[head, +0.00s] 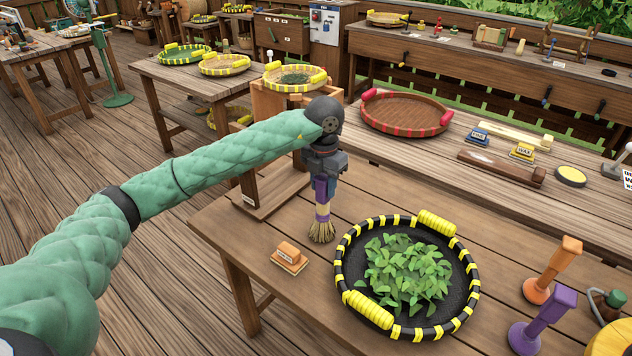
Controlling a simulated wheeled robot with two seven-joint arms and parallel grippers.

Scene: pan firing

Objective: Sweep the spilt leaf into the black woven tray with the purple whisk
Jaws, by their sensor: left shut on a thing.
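My left gripper (325,178) points down over the front table and is shut on the purple whisk (322,208). The whisk is upright, with its pale straw bristles down at or just above the table top, left of the black woven tray. I cannot tell whether the bristles touch the wood. The black woven tray (343,272) has a black rim with yellow bands and two yellow handles. A heap of green leaf (400,275) lies inside it. I see no loose leaf on the bare table; some could be hidden behind the whisk or tray. My right gripper is not in view.
A small orange-topped block (289,256) lies left of the tray. Orange (553,270) and purple (543,322) upright handled things stand right of it. A wooden stand holds a yellow-rimmed tray (295,88) behind my arm. A red-rimmed tray (405,134) is on the bench behind.

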